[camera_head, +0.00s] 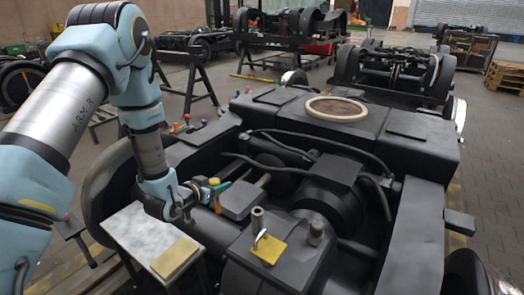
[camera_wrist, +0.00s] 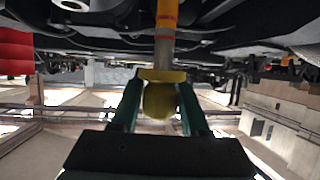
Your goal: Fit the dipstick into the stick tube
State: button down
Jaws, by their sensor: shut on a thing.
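My gripper (camera_head: 222,188) is shut on the yellow-handled dipstick (camera_head: 214,182), left of the gearbox housing. The wrist view shows the two green fingers (camera_wrist: 160,105) closed on either side of the dipstick's rounded yellow handle (camera_wrist: 159,100). Its shaft runs up the picture from there, grey and then orange and yellow; its far end is out of that view. A short upright metal tube (camera_head: 257,220), seemingly the stick tube, stands on the dark housing, to the right of and nearer than my gripper. The dipstick is apart from this tube.
A yellow plate (camera_head: 269,250) with a pale loop lies beside the tube. A small pale table (camera_head: 140,233) with a tan board (camera_head: 174,258) is below my arm. Dark bogie frame and hoses surround the housing.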

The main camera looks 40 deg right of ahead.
jog(key=s+d+r+m+g+h+p, duration=0.1)
jog(key=s+d+r+m+g+p, duration=0.2)
jog(key=s+d+r, duration=0.5)
jog(key=shift+s+d+r+m+g, duration=0.35)
jog(key=shift+s+d+m+g, duration=0.5)
jog(key=shift+s+g, duration=0.2)
jog(key=shift+w+a+f, duration=0.1)
jog(key=shift+a, duration=0.05)
jog(key=shift+f+b, duration=2.55)
jog(key=shift+f, duration=0.25)
notch_tip(320, 180, down, 9)
jog(key=b, duration=0.8)
jog(key=shift+f, duration=0.15)
dwell(1.8)
